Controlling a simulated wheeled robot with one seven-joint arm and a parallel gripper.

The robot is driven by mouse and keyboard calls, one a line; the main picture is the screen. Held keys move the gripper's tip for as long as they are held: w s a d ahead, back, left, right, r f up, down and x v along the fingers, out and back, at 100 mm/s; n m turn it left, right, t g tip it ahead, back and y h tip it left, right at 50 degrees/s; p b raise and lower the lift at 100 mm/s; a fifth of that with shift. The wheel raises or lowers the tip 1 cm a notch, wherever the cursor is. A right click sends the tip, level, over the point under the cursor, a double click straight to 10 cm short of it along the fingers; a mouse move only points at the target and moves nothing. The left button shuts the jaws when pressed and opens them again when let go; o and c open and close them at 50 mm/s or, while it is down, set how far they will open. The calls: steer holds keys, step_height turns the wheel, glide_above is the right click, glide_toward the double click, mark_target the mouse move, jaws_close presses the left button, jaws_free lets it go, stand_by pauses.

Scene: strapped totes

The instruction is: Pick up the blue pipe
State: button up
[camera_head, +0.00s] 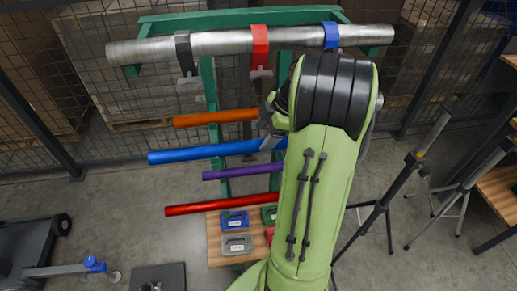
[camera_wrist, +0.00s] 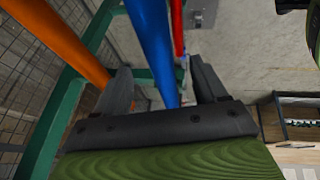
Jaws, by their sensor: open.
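The blue pipe (camera_head: 200,153) lies level on the green rack (camera_head: 208,80), between an orange pipe above and a purple pipe below. Its right end is hidden behind my arm. In the wrist view the blue pipe (camera_wrist: 153,45) runs down the picture between the two dark fingers of my gripper (camera_wrist: 162,80). The fingers are spread, with a gap showing on each side of the pipe. I cannot tell how deep the pipe sits between them. In the head view my gripper is mostly hidden by my green arm.
The orange pipe (camera_head: 215,117), purple pipe (camera_head: 240,172) and red pipe (camera_head: 220,204) lie near the blue one. A thick steel pipe (camera_head: 215,43) crosses the rack top. Small cases (camera_head: 237,244) lie below. Tripod stands (camera_head: 385,205) are at right. Floor at left is partly clear.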

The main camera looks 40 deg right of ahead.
mark_target(257, 142)
steer(key=x, duration=0.5)
steer(key=shift+w+f+b, duration=0.25)
steer(key=shift+f+b, duration=0.1)
steer(key=shift+s+r, duration=0.1)
steer(key=shift+c, duration=1)
jaws_close()
